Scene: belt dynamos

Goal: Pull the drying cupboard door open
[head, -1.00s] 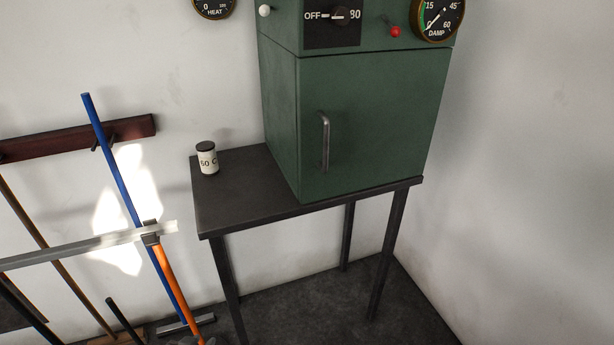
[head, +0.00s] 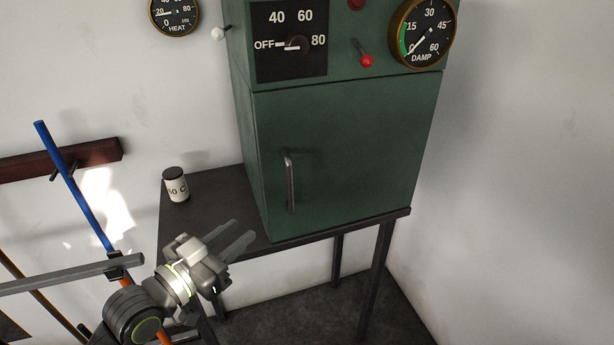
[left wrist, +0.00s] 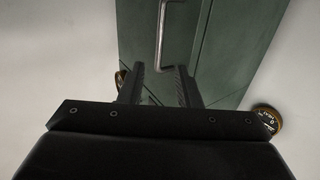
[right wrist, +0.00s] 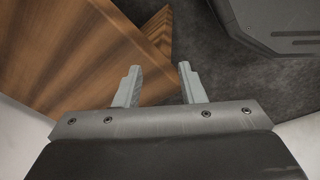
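The drying cupboard is a green box on a dark table, and its door (head: 350,150) is shut. A grey vertical bar handle (head: 290,182) is on the door's left side. My left gripper (head: 245,238) is in front of the table's front edge, below and left of the handle. Its two fingers are apart with nothing between them. In the left wrist view the handle (left wrist: 162,35) is ahead of the open fingers (left wrist: 162,80), not touching them. My right gripper (right wrist: 157,75) shows only in the right wrist view, open and empty, over the floor and something wooden.
A small labelled jar (head: 176,185) stands on the table (head: 205,205) left of the cupboard. Above the door are a dial panel (head: 290,42), a red-tipped lever (head: 366,61) and a DAMP gauge (head: 424,35). Long-handled tools lean on the left wall. A wall is close on the right.

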